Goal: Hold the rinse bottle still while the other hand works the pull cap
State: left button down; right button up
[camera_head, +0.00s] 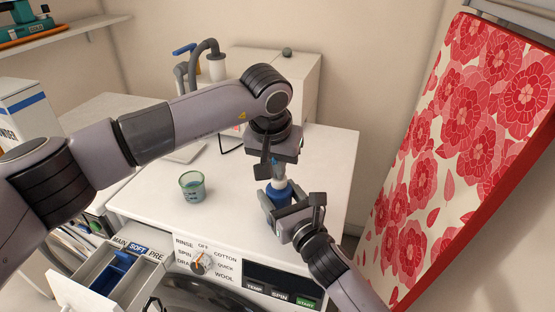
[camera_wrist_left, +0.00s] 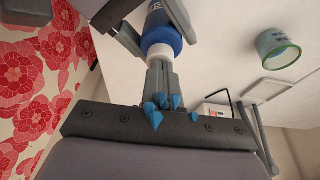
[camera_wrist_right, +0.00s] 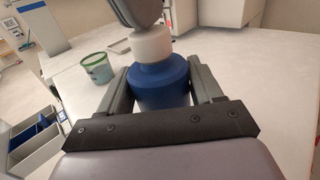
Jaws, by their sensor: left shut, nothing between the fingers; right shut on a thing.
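The rinse bottle (camera_head: 279,191) is blue with a white cap and stands upright on the white washing machine top. In the right wrist view the blue bottle body (camera_wrist_right: 162,88) sits between the fingers of my right gripper (camera_wrist_right: 160,95), which is shut on it. The white pull cap (camera_wrist_right: 151,43) is above the body. My left gripper (camera_head: 276,172) points down from above, its fingers together at the cap. In the left wrist view the shut fingertips (camera_wrist_left: 160,62) are at the white cap (camera_wrist_left: 161,50); I cannot tell if they touch it. The cap's top is hidden.
A green-tinted cup (camera_head: 192,187) stands left of the bottle. An open detergent drawer (camera_head: 85,285) juts out at the front left. A red floral board (camera_head: 455,150) leans at the right. A pale cabinet (camera_head: 290,85) stands behind.

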pick_arm(q)
jog(key=shift+f, duration=0.2)
notch_tip(320, 180, up, 5)
jog(key=shift+f, duration=0.1)
jog(key=v, duration=0.9)
jog(key=shift+s+r, duration=0.15)
jog(key=shift+r, duration=0.15)
pick_arm(e)
jog(key=o, duration=1.2)
